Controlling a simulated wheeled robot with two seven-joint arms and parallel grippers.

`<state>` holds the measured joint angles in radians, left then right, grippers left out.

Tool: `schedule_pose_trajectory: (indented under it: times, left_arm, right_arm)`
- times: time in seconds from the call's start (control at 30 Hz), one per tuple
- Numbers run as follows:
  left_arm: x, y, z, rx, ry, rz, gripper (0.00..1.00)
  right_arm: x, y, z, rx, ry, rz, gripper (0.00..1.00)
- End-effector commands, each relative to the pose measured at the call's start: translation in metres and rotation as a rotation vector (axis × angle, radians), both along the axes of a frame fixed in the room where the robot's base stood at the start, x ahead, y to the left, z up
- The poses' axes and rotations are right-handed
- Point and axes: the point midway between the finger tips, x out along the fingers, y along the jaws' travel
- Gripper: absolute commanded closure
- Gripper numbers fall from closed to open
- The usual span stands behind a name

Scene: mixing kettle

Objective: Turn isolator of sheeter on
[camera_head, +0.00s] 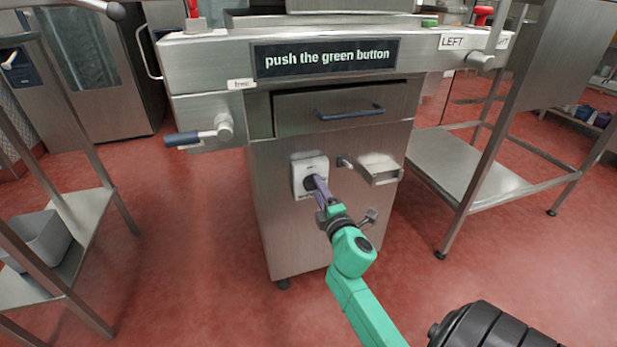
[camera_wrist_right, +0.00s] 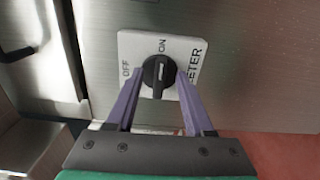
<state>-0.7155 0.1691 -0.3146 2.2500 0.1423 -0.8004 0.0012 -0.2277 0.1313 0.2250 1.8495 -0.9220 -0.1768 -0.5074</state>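The sheeter isolator is a white plate (camera_head: 299,178) with a black knob on the front of the steel cabinet. In the right wrist view, the black knob (camera_wrist_right: 157,78) sits on the plate (camera_wrist_right: 130,50), marked OFF at left and ON above. Its pale mark appears to point up towards ON. My right gripper (camera_head: 318,186) reaches the plate and partly hides the knob. In the wrist view, its two purple fingers (camera_wrist_right: 159,82) stand apart, one on each side of the knob, with little gap; contact cannot be told. My left gripper is not in view.
A steel bracket (camera_head: 381,172) sticks out right of the isolator. A drawer with a blue handle (camera_head: 350,112) is above, and a lever (camera_head: 198,133) juts out upper left. Steel tables stand at left and right. Red floor (camera_head: 190,240) is clear around the cabinet.

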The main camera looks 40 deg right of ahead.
Motion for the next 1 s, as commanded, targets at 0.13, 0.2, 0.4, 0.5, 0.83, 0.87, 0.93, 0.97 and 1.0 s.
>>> schedule_pose_trajectory:
  times: [0.13, 0.2, 0.4, 0.5, 0.83, 0.87, 0.93, 0.97, 1.0]
  left_arm:
    - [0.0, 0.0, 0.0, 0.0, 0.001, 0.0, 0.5]
    - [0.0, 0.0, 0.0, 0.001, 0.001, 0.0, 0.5]
    - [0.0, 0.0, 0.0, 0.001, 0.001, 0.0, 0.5]
    - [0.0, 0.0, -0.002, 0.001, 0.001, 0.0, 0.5]
    - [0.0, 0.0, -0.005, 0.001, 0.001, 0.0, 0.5]
    - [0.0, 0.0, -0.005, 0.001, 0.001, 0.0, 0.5]
    - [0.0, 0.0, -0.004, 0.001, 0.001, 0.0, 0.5]
    - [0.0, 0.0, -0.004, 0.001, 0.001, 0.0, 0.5]
    - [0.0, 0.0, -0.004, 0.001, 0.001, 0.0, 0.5]
  right_arm:
    - [0.0, 0.0, 0.0, -0.004, 0.001, 0.0, 0.47]
    - [-0.002, 0.001, -0.001, -0.003, 0.002, 0.0, 0.47]
    - [-0.028, 0.009, -0.002, -0.004, 0.004, -0.002, 0.47]
    - [-0.042, 0.014, -0.001, -0.003, 0.003, -0.001, 0.47]
    - [-0.067, 0.023, 0.0, -0.007, 0.002, 0.0, 0.47]
    - [-0.066, 0.023, 0.0, -0.007, 0.002, 0.0, 0.47]
    - [-0.066, 0.023, 0.0, -0.007, 0.002, 0.0, 0.47]
    - [-0.066, 0.023, 0.0, -0.007, 0.002, 0.0, 0.47]
    - [-0.066, 0.023, 0.0, -0.007, 0.002, 0.0, 0.47]
